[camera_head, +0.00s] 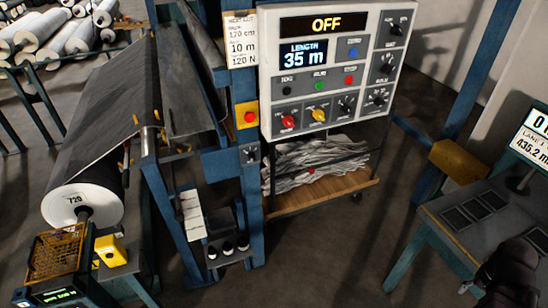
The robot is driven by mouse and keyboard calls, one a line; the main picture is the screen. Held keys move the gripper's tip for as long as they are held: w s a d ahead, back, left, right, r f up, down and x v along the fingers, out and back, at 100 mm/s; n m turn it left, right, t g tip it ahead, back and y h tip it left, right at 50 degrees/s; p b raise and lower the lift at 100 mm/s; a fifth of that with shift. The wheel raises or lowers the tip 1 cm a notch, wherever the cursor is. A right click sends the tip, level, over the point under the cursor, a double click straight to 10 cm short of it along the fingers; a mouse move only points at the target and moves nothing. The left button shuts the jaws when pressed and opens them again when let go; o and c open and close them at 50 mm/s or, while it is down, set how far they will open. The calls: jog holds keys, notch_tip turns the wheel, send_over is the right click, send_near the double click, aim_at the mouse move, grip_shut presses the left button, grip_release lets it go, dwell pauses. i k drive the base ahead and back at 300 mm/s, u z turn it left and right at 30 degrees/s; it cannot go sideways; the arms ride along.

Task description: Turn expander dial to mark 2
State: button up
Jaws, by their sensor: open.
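A light grey control panel (335,70) hangs upper middle, with several dials. A red knob (288,121), a yellow knob (318,115) and a black knob (346,105) sit along its bottom row. More black dials, including a top one (396,30), a middle one (387,67) and a lower one (378,97), sit at its right side. A small dark dial (250,154) is on the blue post. The dial labels are too small to read, so I cannot tell which is the expander dial. My gripper (492,285) is open at the lower right, far from the panel and partly cut off.
A blue machine frame (248,190) with a grey web and a white roll (84,207) stands left. A wooden cart (325,190) with grey cloth is below the panel. A blue-legged table (470,225) with a screen stands right. Open floor lies between.

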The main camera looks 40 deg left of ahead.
aim_at(251, 156)
jog(key=z, duration=1.25)
jog(key=k, duration=1.2)
jog(key=u, duration=1.65)
